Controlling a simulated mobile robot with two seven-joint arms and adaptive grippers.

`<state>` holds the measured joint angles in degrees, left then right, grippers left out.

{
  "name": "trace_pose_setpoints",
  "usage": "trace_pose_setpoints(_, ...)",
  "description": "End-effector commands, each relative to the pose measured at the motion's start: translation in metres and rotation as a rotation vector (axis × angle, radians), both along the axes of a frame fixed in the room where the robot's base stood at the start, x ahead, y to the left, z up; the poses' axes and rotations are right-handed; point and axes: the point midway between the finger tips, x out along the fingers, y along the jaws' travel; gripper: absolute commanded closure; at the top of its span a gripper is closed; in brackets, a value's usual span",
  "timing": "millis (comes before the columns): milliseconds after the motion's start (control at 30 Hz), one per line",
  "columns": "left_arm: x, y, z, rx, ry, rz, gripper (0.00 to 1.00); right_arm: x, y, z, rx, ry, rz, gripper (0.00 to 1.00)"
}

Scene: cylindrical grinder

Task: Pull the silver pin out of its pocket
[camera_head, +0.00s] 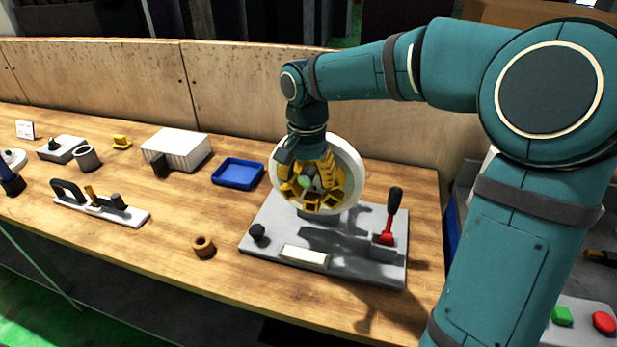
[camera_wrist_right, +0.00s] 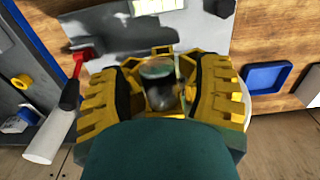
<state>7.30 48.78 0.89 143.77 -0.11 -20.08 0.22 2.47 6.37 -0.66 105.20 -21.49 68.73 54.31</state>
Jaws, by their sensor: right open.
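My right gripper (camera_head: 313,195) is at the front of the round white wheel (camera_head: 353,165), which stands on the grey fixture plate (camera_head: 266,211). Its yellow fingers also show in the right wrist view (camera_wrist_right: 160,78), spread apart. Between them is a short shiny cylinder (camera_wrist_right: 160,88) with a greenish reflection, which looks like the silver pin. A small shiny spot of it seems to show between the fingers in the head view. Its pocket is hidden behind the fingers, and I cannot tell whether they touch it. My left gripper is out of view.
A red lever with a black handle (camera_head: 394,203) rises at the plate's right side. A black knob (camera_head: 257,231) is at its left. A blue tray (camera_head: 238,186), a white ribbed box (camera_head: 190,150) and a brown ring (camera_head: 203,246) stand further left. The table's front middle is clear.

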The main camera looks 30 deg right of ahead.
Motion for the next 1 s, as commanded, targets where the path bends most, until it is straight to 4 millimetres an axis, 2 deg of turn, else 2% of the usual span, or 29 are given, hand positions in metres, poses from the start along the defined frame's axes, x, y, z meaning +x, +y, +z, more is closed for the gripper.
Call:
trace_pose_setpoints(167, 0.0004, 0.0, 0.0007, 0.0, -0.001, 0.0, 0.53, 0.0, 0.0, 0.0005, 0.0, 0.0, 0.0, 0.36)
trace_pose_setpoints(267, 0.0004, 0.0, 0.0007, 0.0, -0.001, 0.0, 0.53, 0.0, 0.0, 0.0005, 0.0, 0.0, 0.0, 0.65)
trace_pose_setpoints(300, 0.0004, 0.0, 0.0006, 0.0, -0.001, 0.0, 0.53, 0.0, 0.0, 0.0005, 0.0, 0.0, 0.0, 0.8)
trace_pose_setpoints(367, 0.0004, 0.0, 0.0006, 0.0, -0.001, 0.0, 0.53, 0.0001, 0.0001, 0.0005, 0.0, 0.0, 0.0, 1.0)
trace_pose_setpoints(1000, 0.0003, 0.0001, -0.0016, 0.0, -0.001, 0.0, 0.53, -0.0075, 0.0094, 0.0006, 0.001, -0.001, 0.001, 1.0)
